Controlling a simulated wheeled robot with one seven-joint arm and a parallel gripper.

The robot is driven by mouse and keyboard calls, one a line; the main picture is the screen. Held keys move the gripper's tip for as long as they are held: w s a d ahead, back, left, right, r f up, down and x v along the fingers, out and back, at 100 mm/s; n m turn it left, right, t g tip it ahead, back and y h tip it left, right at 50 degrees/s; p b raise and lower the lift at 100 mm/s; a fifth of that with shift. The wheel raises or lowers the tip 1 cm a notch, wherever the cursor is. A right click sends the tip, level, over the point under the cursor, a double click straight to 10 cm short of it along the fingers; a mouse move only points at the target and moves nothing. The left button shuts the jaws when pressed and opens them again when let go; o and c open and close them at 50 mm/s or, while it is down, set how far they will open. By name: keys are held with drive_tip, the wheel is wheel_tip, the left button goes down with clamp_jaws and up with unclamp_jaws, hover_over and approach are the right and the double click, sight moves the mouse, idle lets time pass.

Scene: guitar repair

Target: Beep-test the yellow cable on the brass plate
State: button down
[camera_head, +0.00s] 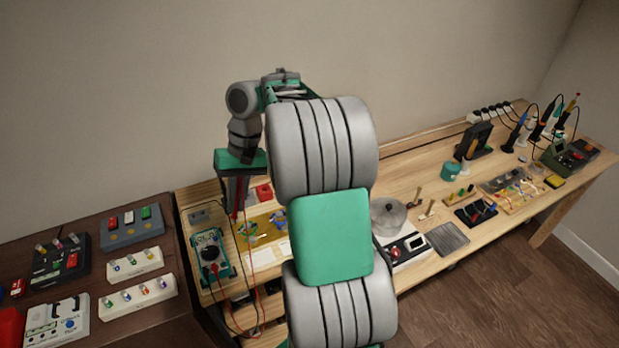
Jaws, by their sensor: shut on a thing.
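My gripper (237,198) hangs down from the green wrist, above the left part of the wooden bench. It is shut on a thin red thing that looks like a test probe (235,212); a thin red lead runs down near it. A teal-framed multimeter (209,254) with a dark dial lies on the bench to the lower left of my gripper. The brass-coloured plate (251,232) lies to the right of the gripper's tip, with small green and blue pieces on it. I cannot make out the yellow cable there. My arm hides the plate's right side.
A red box (264,192) stands behind the plate. A dark table (140,321) with pedals and switch boxes is at the left. Right of my arm are a pot-like metal vessel (388,215), a grey mat (449,237), tools and soldering gear. Bare wood (407,176) shows behind the vessel.

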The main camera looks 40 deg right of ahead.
drive_tip(key=s+d+f+m+t+h+b, duration=0.1)
drive_tip(key=s+d+f+m+t+b, duration=0.15)
drive_tip(key=d, duration=0.95)
drive_tip(key=s+d+f+m+t+b, duration=0.1)
drive_tip(key=d+f+m+t, duration=0.15)
drive_tip(key=d, duration=0.95)
drive_tip(key=shift+m+g, duration=0.3)
drive_tip(key=shift+g, duration=0.1)
drive_tip(key=f+b, duration=0.4)
drive_tip(key=b, duration=0.1)
drive_tip(key=shift+w+a+f, duration=0.15)
drive_tip(key=shift+w+f, duration=0.1)
drive_tip(key=shift+a+r+p, duration=0.1)
drive_tip(key=shift+r+p, duration=0.1)
drive_tip(key=shift+p, duration=0.55)
drive_tip(key=shift+s+f, duration=0.1)
drive_tip(key=shift+f, duration=0.65)
idle(1.6)
wheel_tip(320, 180, up, 6)
drive_tip(key=p, duration=0.6)
drive_tip(key=shift+p, duration=0.3)
